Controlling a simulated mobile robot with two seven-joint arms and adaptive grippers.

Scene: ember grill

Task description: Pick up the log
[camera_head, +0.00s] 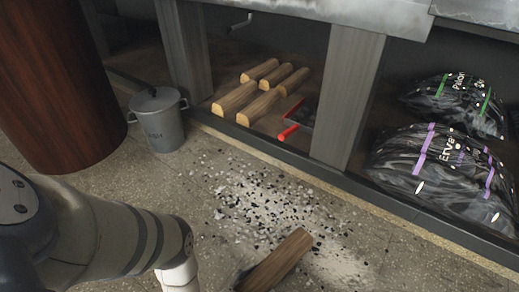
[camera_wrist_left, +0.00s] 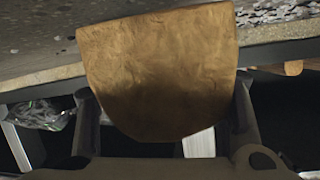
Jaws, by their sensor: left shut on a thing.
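A brown log (camera_head: 277,262) shows at the bottom of the head view, over the floor beside scattered dark and pale bits. The left wrist view shows a log end (camera_wrist_left: 160,65) large and close between the fingers of my left gripper (camera_wrist_left: 165,118). The gripper is shut on this log. In the head view my left arm comes in from the left, and its gripper is below the picture edge. Whether the log touches the floor cannot be told. My right gripper is not in view.
A lidded ash bucket (camera_head: 158,121) stands on the floor at the left. Black bags (camera_head: 440,165) fill the right bay. A grey post (camera_head: 347,95) divides the bays.

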